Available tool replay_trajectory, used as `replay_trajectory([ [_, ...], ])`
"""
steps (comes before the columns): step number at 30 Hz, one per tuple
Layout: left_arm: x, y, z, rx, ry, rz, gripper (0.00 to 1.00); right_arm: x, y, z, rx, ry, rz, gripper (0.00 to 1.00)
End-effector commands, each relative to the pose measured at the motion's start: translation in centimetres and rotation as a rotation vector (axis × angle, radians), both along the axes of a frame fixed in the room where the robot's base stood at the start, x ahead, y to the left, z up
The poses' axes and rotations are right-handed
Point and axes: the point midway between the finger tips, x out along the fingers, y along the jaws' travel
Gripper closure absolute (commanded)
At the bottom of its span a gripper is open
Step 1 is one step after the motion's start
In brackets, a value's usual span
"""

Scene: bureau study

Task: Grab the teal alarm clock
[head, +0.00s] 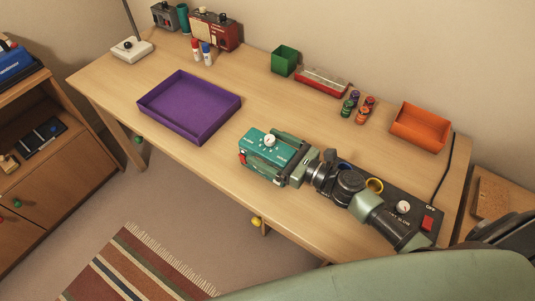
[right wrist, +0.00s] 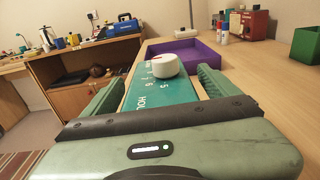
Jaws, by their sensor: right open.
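The teal alarm clock (head: 257,139) is a teal box with a white round knob on its top, lying near the front edge of the desk. It also shows in the right wrist view (right wrist: 143,97), with white lettering on its top. My right gripper (head: 270,156) is open, with its green fingers on either side of the clock. In the right wrist view the gripper (right wrist: 160,88) has the clock between its fingers. I cannot tell whether either finger touches it. My left gripper is not in view.
A purple tray (head: 185,127) lies left of the clock on the desk (head: 125,84). A black panel with a red switch (head: 428,222) lies under my right arm.

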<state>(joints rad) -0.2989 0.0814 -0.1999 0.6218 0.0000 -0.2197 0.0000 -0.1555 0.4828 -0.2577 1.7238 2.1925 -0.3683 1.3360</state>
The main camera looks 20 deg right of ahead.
Motion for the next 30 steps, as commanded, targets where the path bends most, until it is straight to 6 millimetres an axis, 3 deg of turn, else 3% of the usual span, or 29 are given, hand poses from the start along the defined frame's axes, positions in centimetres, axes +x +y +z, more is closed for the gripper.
replay_trajectory([
  [7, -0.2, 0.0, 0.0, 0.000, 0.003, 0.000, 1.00, 0.2, 0.2, -0.1, 0.000, 0.000, 0.000, 0.10],
  [8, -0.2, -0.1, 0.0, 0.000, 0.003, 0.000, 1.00, 0.2, 0.2, -0.1, 0.000, 0.000, 0.000, 0.16],
  [17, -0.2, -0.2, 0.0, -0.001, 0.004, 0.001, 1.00, 0.2, 0.1, -0.1, 0.000, 0.000, 0.001, 0.98],
  [25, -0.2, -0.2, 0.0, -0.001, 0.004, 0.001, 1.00, 0.2, 0.2, 0.2, 0.000, -0.002, 0.001, 0.98],
  [30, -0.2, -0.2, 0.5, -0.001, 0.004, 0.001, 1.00, 0.2, 0.1, 1.5, -0.002, -0.004, 0.003, 0.98],
])
